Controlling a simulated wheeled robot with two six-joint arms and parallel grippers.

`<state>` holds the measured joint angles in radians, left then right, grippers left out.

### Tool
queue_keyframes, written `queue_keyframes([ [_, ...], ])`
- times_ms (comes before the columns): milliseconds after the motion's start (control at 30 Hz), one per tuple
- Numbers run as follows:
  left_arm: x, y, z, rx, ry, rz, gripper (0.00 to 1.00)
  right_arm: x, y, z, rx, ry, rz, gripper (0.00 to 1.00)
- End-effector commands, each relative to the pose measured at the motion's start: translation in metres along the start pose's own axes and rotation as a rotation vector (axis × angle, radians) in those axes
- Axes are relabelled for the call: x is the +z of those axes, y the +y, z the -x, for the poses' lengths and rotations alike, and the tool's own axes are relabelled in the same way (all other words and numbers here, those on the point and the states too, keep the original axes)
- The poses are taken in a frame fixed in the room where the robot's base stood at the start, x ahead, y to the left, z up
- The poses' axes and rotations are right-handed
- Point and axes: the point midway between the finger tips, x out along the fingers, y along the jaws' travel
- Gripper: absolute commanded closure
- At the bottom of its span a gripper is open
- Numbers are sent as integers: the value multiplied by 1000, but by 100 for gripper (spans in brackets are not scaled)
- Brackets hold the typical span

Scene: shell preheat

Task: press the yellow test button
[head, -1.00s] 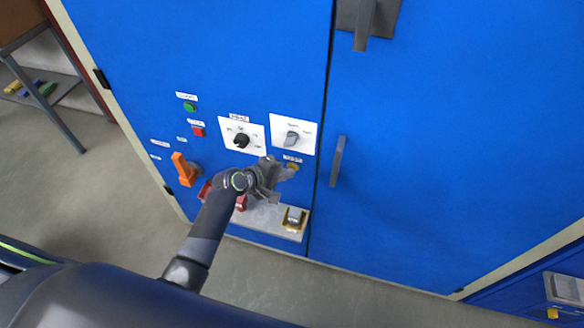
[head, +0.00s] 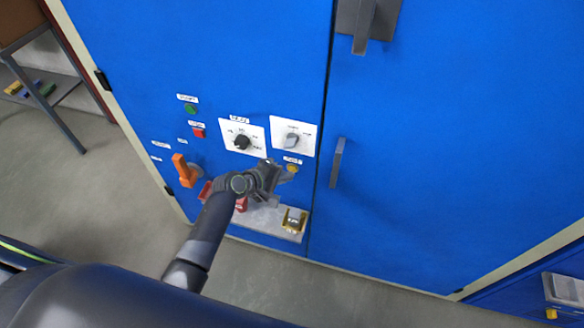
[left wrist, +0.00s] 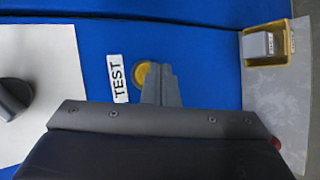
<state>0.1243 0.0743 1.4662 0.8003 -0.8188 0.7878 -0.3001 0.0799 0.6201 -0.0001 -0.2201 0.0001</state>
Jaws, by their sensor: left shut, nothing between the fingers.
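The yellow test button (head: 292,168) is on the blue cabinet front, under a small label at the right of the panel. In the left wrist view the button (left wrist: 142,74) sits beside the white TEST label (left wrist: 117,78), and my fingertips partly cover it. My left gripper (head: 287,178) is shut and empty, with its tips at the button. It also shows in the left wrist view (left wrist: 160,80). I cannot tell whether the tips touch the button or stop just short. My right gripper is not in view.
Near the button are a white plate with a grey knob (head: 292,141), a black dial (head: 242,142), a green button (head: 190,108), a red button (head: 198,132) and an orange handle (head: 184,171). Below is a grey ledge (head: 266,218) with a yellow-framed switch (head: 294,220). A door handle (head: 337,162) stands out at right.

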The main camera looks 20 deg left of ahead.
Motion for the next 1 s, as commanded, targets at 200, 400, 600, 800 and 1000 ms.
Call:
queue_keyframes([
  [200,3,-3,4,0,0,0,100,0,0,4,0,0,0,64],
  [400,4,-4,4,-1,0,0,100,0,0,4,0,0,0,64],
  [600,11,-10,16,-2,0,2,100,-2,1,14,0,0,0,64],
  [800,22,-20,30,-2,0,2,100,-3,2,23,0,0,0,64],
  [1000,28,-27,39,-1,0,1,100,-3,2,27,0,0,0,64],
])
